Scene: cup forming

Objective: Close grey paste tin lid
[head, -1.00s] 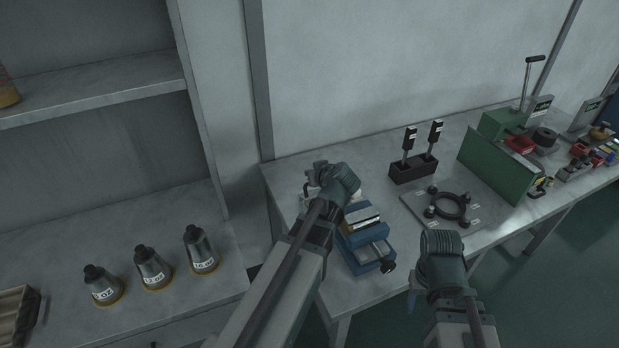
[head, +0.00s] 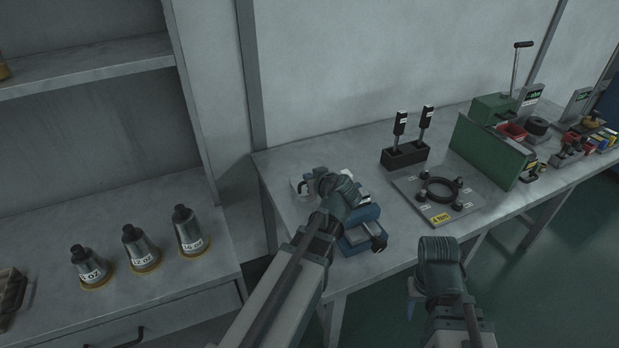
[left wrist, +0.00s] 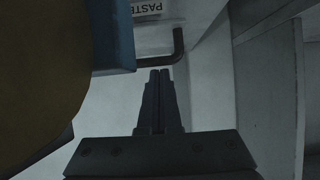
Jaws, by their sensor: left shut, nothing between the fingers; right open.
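The grey paste tin (left wrist: 150,35) shows at the top of the left wrist view, with a white PASTE label (left wrist: 151,11) and a dark bent handle (left wrist: 178,45). In the head view part of the tin (head: 296,186) shows at the bench's left end, largely covered by my left gripper (head: 308,182). Its lid is not clear to see. My left gripper (left wrist: 160,76) is shut and empty, its fingertips just short of the handle, with no clear contact. My right gripper (head: 412,297) is open, low in front of the bench, mostly hidden behind its wrist.
A blue box (head: 362,236) stands close right of the tin; a blue edge (left wrist: 113,35) is also near in the left wrist view. A base plate with a black ring (head: 440,190) and a black tool holder (head: 404,155) stand further right. Several labelled cones (head: 190,230) stand on the left shelf.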

